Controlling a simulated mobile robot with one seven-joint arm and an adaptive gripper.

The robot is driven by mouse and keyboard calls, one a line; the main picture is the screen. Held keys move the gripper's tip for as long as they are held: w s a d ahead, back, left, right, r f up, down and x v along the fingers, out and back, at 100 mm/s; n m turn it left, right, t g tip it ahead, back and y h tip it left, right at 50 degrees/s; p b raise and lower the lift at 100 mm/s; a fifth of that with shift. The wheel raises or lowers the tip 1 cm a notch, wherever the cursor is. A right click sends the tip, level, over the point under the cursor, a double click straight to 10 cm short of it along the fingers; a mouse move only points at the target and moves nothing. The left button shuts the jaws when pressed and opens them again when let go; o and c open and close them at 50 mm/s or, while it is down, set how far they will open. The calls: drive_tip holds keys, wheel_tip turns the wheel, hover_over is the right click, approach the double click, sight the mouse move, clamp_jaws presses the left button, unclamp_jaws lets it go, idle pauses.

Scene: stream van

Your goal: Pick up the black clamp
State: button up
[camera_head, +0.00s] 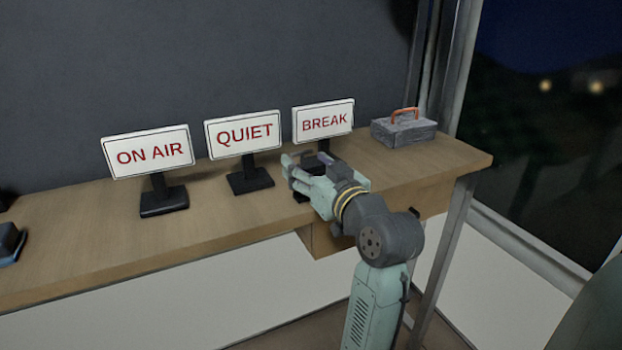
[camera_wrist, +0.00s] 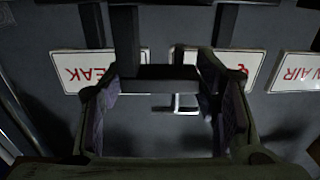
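A black clamp-like piece (camera_wrist: 155,78) shows in the wrist view as a thick upright with a crossbar between my fingers. A small pale T-shaped part (camera_wrist: 178,106) shows just below the crossbar. In the head view a dark piece (camera_head: 301,156) shows at the fingertips, and a dark foot below is mostly hidden by my gripper. My gripper (camera_head: 292,172) is above the desk, in front of the BREAK sign. In the wrist view my fingers (camera_wrist: 163,100) are spread apart on either side of the crossbar. I cannot tell whether they touch it.
The ON AIR sign (camera_head: 147,151), QUIET sign (camera_head: 243,134) and BREAK sign (camera_head: 323,120) stand in a row on the wooden desk (camera_head: 90,250). A grey box with an orange handle (camera_head: 403,131) is at the right end. A dark-blue object (camera_head: 9,243) is at the left edge.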

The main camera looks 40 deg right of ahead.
drive_tip(key=c, duration=1)
drive_tip(key=shift+r, duration=0.1)
drive_tip(key=shift+c, duration=0.2)
